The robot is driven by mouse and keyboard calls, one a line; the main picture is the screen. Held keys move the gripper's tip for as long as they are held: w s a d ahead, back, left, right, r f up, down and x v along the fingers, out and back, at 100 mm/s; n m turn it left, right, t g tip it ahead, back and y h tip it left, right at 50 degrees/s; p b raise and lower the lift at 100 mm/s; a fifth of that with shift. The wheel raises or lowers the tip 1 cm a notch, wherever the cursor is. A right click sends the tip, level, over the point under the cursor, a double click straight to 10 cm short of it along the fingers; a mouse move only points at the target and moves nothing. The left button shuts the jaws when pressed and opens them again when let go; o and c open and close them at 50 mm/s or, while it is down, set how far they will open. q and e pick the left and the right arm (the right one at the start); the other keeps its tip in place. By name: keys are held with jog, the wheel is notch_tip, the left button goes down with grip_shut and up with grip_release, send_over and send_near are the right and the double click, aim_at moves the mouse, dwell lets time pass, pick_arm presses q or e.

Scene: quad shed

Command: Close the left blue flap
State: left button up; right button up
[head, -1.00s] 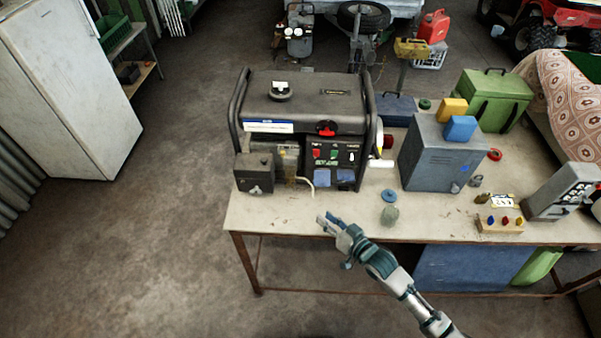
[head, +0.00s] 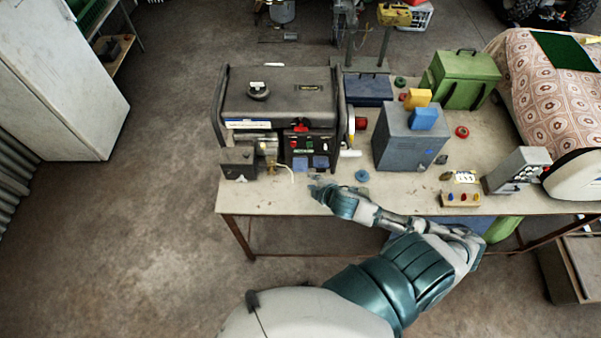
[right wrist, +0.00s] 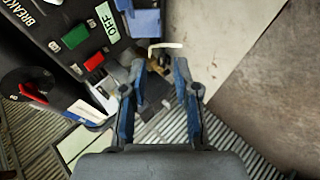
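The dark generator (head: 280,100) stands on the bench, its control panel facing me. Two small blue flaps sit side by side at the panel's bottom: the left blue flap (head: 300,164) and the right blue flap (head: 321,162). How far each stands open is too small to tell. My right gripper (head: 318,190) is just in front of and below the flaps, apparently touching neither. In the right wrist view its blue-lined fingers (right wrist: 159,95) are spread apart with nothing clamped. A blue flap (right wrist: 145,22) shows beyond them near the panel switches. My left gripper is out of view.
A pale hose (head: 284,168) hangs beside the flaps at the generator's lower left. A blue round cap (head: 362,176) lies to the right of my gripper. The bench front (head: 255,200) left of my gripper is bare.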

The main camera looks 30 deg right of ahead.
aim_at(300, 165)
jog(key=x, duration=1.1)
jog(key=shift+d, duration=0.1)
jog(key=shift+c, duration=0.2)
